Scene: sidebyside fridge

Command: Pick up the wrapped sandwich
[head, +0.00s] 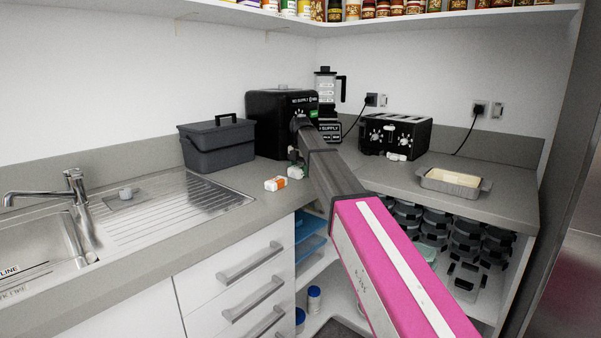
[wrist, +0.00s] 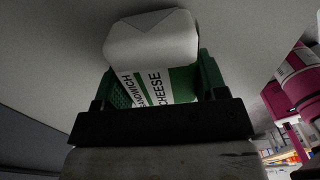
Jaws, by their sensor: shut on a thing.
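The wrapped sandwich (wrist: 152,45) is a white wrapped block with a green band and the words "sandwich" and "cheese". In the wrist view it sits between the green fingers of my gripper (wrist: 160,85), which is shut on it. In the head view my gripper (head: 295,156) is at the far end of my arm, over the counter in front of the black appliance, mostly hidden by the arm. A small white and green piece of the sandwich (head: 295,172) shows beside it. I cannot tell the gap between sandwich and counter.
A white and orange packet (head: 275,183) lies on the counter (head: 240,212) just left of my gripper. A dark grey bin (head: 217,146), a black appliance (head: 270,112) and a blender (head: 325,90) stand behind. A toaster (head: 396,134) and a grey dish (head: 453,184) are right.

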